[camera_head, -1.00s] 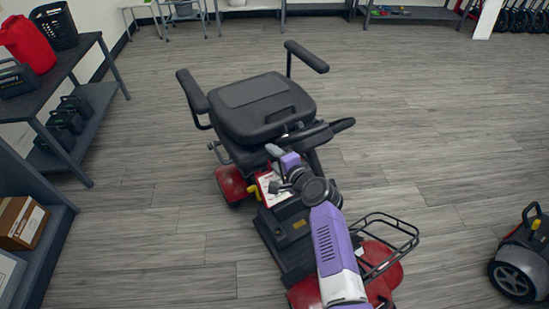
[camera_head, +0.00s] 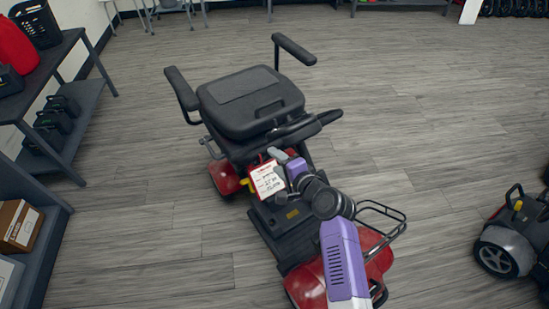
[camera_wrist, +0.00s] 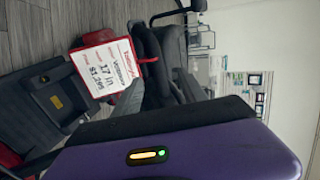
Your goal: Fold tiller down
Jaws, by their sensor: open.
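The red and black mobility scooter stands mid-floor with its black seat (camera_head: 250,101) facing the camera. Its black tiller head (camera_head: 300,130) lies close to the seat's front edge; the tiller's column is largely hidden behind my arm. A white and red price card (camera_head: 268,179) hangs at the tiller, and shows large in the wrist view (camera_wrist: 101,64) beside black tiller parts (camera_wrist: 155,65). My gripper (camera_head: 290,165), purple and grey, is just below the tiller head and right of the card. It is open; contact with the tiller cannot be told.
The scooter's red front (camera_head: 312,283) and wire basket (camera_head: 375,222) are beside and below my arm. A second scooter (camera_head: 510,240) stands at the right. A shelf (camera_head: 62,110) with bins stands at the left.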

